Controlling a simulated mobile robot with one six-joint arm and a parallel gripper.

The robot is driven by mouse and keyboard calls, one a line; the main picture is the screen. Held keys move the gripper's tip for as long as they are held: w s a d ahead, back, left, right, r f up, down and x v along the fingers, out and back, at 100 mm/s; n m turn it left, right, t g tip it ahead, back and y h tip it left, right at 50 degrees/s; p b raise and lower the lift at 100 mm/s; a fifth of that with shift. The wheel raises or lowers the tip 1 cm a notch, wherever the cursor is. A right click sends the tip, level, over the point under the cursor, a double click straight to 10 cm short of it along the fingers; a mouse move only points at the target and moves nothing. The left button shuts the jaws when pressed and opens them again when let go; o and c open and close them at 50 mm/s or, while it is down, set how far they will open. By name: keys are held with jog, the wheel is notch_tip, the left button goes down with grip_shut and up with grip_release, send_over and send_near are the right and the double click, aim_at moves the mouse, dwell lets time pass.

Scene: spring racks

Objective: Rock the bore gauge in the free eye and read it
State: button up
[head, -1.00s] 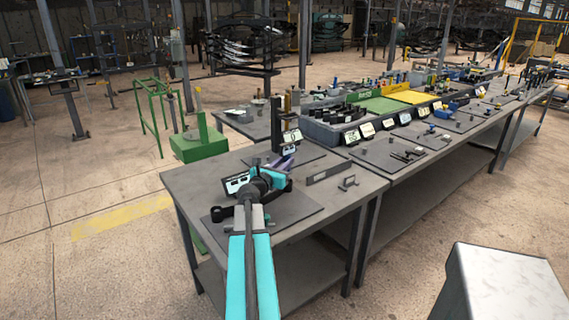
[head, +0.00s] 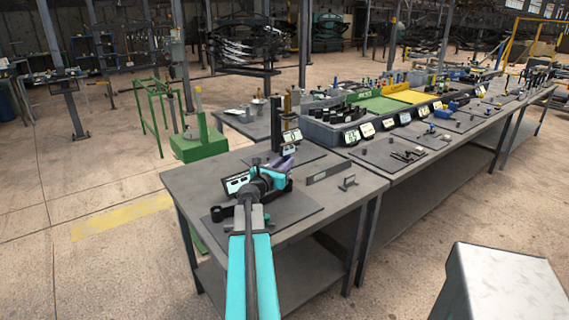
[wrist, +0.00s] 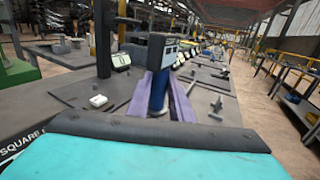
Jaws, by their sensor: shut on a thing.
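My gripper (wrist: 160,95) has purple fingers, shut around the blue barrel of the bore gauge (wrist: 157,92). The gauge's dark head with a small grey display (wrist: 170,52) stands above the fingers in the wrist view; its digits are too small to read. In the head view my gripper (head: 284,164) is over the near bench, at the end of my teal arm. A black part with a round end (head: 217,213) lies on the dark mat beside my arm; my wrist hides its middle. The gauge's lower end and its contact with any eye are hidden.
A dark upright stand with a readout (head: 291,136) is behind the gripper. A flat bar (head: 324,172) and a small dark fitting (head: 348,182) lie to the right on the bench (head: 345,205).

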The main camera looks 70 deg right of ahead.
jog(key=shift+f+b, duration=1.1)
jog(key=shift+f, duration=0.3)
dwell(1.6)
jog(key=shift+s+a+m+b, duration=0.15)
jog(key=shift+s+m+b, duration=0.2)
jog(key=shift+b, duration=1.1)
dwell(1.3)
jog(key=shift+w+p, duration=0.3)
jog(key=shift+p, duration=0.7)
dwell(1.2)
